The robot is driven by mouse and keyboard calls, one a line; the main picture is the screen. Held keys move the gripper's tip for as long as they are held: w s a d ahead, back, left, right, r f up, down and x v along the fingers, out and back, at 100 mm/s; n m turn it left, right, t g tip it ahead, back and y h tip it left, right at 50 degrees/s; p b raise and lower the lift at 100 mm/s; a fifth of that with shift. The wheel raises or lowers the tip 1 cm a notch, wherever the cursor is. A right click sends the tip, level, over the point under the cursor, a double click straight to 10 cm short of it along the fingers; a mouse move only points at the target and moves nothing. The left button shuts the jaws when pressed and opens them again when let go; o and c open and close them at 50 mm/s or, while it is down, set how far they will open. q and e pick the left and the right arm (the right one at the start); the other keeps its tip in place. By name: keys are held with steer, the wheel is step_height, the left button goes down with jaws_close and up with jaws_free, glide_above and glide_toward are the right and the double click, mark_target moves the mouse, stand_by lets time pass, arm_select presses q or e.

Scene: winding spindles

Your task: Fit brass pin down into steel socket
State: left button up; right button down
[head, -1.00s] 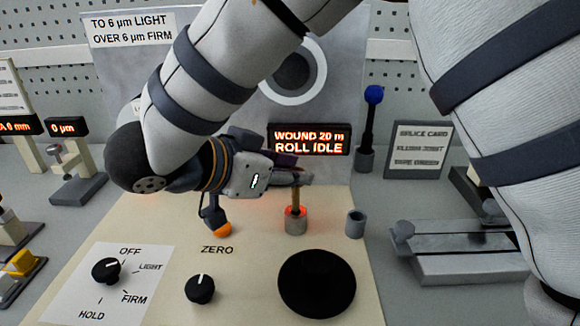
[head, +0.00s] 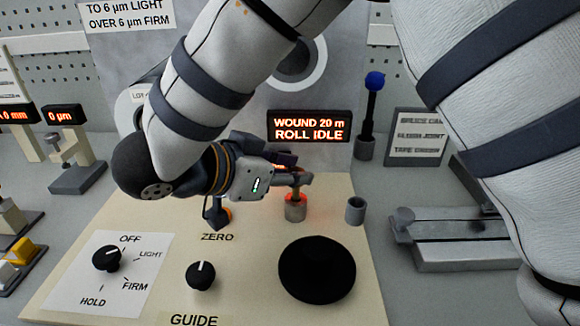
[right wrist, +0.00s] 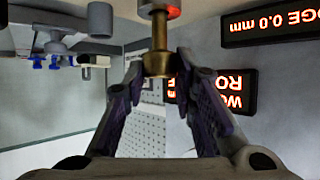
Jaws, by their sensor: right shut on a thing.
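The brass pin (head: 296,192) stands upright at the grey steel socket (head: 296,213), whose top glows red. Its lower end meets the socket mouth; I cannot tell how deep it sits. My right gripper (head: 299,179) reaches in from the left and is shut on the pin's upper part, hiding its top. In the right wrist view, the pin's wide brass head (right wrist: 157,64) lies between the fingertips, and its thinner shank runs to the red-lit socket (right wrist: 160,7) at the top edge. My left gripper is not in view.
A second grey cup (head: 355,210) stands empty just right of the socket. A black disc (head: 317,270) and knob (head: 200,276) are in front. The display (head: 309,126) reads "WOUND 20 m ROLL IDLE". A blue-topped rod (head: 372,100) stands behind right.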

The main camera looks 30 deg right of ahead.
steer(key=shift+f, duration=0.85)
steer(key=c, duration=1.2)
jaws_free()
steer(key=shift+c, duration=0.2)
steer(key=shift+a+r, duration=0.1)
steer(key=v, duration=1.1)
steer(key=shift+a+r, duration=0.2)
steer(key=shift+a, duration=0.15)
steer(key=shift+s, duration=0.1)
